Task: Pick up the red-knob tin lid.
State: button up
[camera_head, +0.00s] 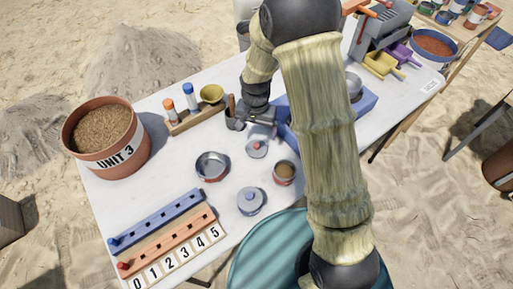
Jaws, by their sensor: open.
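The red-knob tin lid (257,151) is a small grey disc with a red knob, lying on the white table (140,190) near its middle. My gripper (261,131) is just behind the lid in the picture, with its jaws open and nothing seen between them. The lid looks clear of the jaws, but I cannot tell the height gap. A second grey lid with a blue knob (250,202) lies nearer the front edge. My arm crosses the right half of the view and hides part of the table.
An open empty tin (211,166) stands left of the red-knob lid, and a filled tin (284,173) stands right. A rack with bottles (192,118), a large UNIT 3 pot (107,140), and blue and orange rails (160,222) stand left. A teal round surface (262,262) is in front.

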aim_at(257, 145)
notch_tip(257, 145, down, 3)
jog(key=shift+f, duration=0.1)
dwell(0.3)
jog(key=f, duration=0.5)
jog(key=shift+s+d, duration=0.1)
jog(key=shift+s, duration=0.2)
jog(key=shift+c, duration=0.2)
jog(key=c, duration=1)
